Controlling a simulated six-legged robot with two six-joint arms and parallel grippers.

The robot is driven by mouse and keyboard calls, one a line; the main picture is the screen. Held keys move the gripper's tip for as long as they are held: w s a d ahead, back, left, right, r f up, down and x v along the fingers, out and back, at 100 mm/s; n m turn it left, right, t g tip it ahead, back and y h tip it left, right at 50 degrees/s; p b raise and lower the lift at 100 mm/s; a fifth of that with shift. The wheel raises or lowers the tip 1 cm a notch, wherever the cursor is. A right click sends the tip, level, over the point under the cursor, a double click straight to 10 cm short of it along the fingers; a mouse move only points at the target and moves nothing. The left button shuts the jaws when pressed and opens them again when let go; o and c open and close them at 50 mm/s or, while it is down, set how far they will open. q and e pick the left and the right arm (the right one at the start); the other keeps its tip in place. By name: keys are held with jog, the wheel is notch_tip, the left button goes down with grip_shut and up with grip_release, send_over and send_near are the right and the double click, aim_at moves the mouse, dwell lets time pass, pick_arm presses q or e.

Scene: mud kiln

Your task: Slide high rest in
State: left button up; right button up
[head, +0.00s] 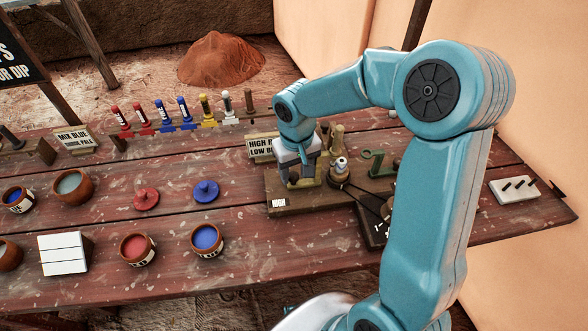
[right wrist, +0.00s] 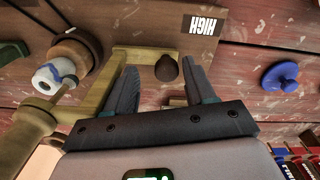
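A brown wooden board (head: 300,203) on the table carries a small white HIGH label (head: 278,203), which also shows upside down in the right wrist view (right wrist: 202,25). An olive-yellow rest piece (right wrist: 146,54) stands on the board. A dark brown knob (right wrist: 167,68) shows between the fingers of my right gripper (right wrist: 165,88), with gaps on both sides. The gripper is open, pointing down over the board. In the head view my right gripper (head: 297,181) hides part of the rest. My left gripper is not in view.
A spool-like post (head: 341,167) stands just right of the gripper, with a green stand (head: 376,163) beyond it. A sign (head: 260,149) stands behind. A blue lid (head: 206,191) and paint pots, including a blue one (head: 207,239), are left.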

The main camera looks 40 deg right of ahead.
jog(key=shift+a, duration=0.1)
jog(key=shift+w+a+r, duration=0.1)
notch_tip(320, 180, up, 16)
jog(key=p, duration=0.1)
dwell(0.7)
